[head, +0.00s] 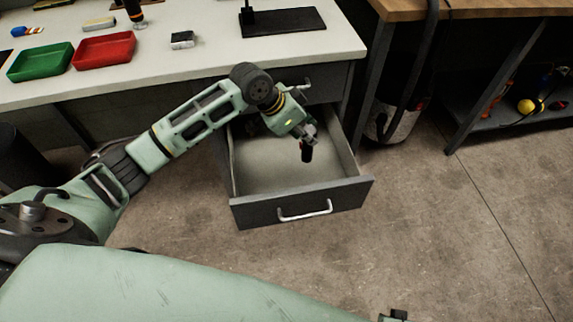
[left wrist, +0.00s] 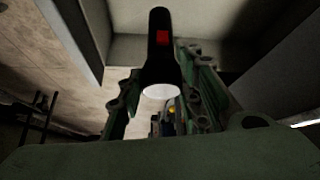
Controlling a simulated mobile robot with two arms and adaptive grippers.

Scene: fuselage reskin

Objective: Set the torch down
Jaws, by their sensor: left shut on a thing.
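My left gripper (head: 308,133) is shut on the black torch (head: 307,153) and holds it over the open drawer (head: 303,209). In the head view the torch hangs below the fingers, roughly upright, inside the drawer's outline. I cannot tell how high it is above the drawer floor. In the left wrist view the torch (left wrist: 159,65) sits between the green fingers. It shows a red patch on its black body and a pale round end. The drawer floor around it looks empty, but its back left part is hidden by my arm.
The white workbench (head: 210,62) above the drawer holds a green tray (head: 41,62), a red tray (head: 104,52) and a black stand (head: 283,20). A wooden-topped bench (head: 480,10) stands at the right. The floor in front of the drawer is clear.

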